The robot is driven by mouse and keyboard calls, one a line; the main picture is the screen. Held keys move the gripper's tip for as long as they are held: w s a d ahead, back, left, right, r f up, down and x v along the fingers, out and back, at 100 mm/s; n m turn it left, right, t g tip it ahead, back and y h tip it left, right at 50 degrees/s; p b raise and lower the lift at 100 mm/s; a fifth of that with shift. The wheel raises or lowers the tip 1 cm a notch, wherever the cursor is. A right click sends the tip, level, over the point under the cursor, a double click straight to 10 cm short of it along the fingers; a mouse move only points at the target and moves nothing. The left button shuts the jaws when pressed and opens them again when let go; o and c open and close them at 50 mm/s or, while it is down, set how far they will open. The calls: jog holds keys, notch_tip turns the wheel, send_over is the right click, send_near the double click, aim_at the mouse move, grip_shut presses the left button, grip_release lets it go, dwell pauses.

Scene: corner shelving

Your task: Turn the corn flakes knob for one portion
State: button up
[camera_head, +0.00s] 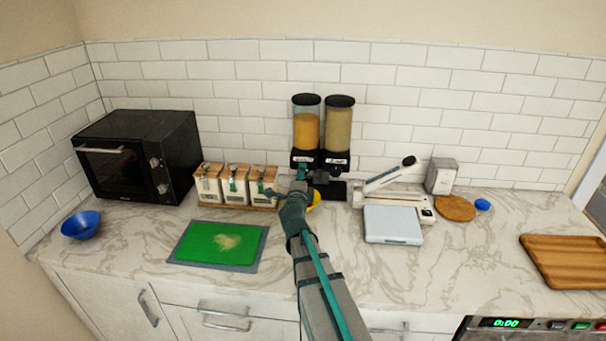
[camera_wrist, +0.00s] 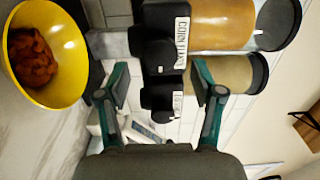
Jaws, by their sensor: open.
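The corn flakes dispenser (camera_head: 306,130) is the left of two clear canisters with black lids against the back wall, filled with orange flakes. In the wrist view, which is turned sideways, its label reads "CORN FLAKES" (camera_wrist: 182,43). Its black knob (camera_wrist: 159,54) lies between the two fingers of my gripper (camera_wrist: 159,72), with visible gaps on both sides. My gripper (camera_head: 301,175) is open and empty in front of the dispenser. A yellow bowl (camera_wrist: 73,88) with reddish-brown flakes (camera_wrist: 32,60) stands below the dispenser; in the head view my arm partly hides this bowl (camera_head: 315,197).
The second dispenser (camera_head: 338,130) stands right beside the first. Lidded jars (camera_head: 236,186) stand to the left, near a green cutting board (camera_head: 218,243) and a black oven (camera_head: 138,155). A scale (camera_head: 392,225) is to the right.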

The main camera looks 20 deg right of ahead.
jog(key=v, duration=0.9)
jog(key=shift+s, duration=0.2)
